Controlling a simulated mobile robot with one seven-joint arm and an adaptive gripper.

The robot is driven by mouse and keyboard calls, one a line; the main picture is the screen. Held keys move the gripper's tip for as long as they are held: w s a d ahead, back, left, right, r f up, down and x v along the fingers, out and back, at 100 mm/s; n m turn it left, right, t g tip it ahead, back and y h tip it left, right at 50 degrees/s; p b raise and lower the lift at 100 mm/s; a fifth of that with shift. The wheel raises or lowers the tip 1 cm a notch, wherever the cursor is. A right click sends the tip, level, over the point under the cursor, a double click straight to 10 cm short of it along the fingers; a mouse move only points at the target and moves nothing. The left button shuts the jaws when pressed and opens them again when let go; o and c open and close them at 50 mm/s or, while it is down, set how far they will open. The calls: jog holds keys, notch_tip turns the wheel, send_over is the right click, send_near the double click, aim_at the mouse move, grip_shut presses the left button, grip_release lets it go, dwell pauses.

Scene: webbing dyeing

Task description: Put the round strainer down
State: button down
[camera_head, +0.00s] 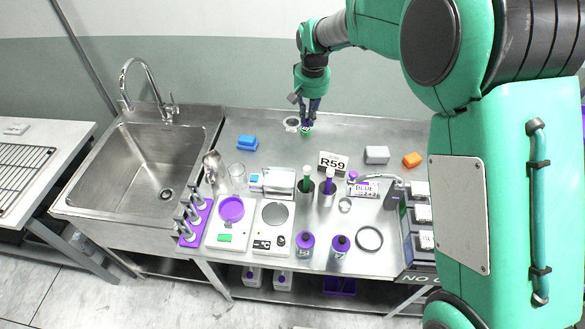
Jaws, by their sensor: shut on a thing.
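My gripper (308,123) is at the back of the steel table, pointing down and small in the view. It is shut on the round strainer (291,123), which shows as a small pale ring just left of the fingers. A small green part (306,131) shows at the fingertips; it may be the strainer's handle. The strainer is at or very close to the table top (345,135); I cannot tell whether it touches.
Cups, bottles and scales crowd the front. The sink (150,160) is at left. The back strip is mostly clear.

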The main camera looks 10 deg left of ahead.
notch_tip(320, 180, down, 11)
dwell(0.3)
jog(key=shift+w, duration=0.1)
jog(key=shift+f+b, duration=0.4)
jog(key=shift+f, duration=2.15)
jog(key=shift+f, duration=0.1)
jog(key=shift+f+b, duration=0.4)
jog(key=shift+f, duration=2)
jog(key=shift+f, duration=0.1)
jog(key=c, duration=1.7)
grip_release()
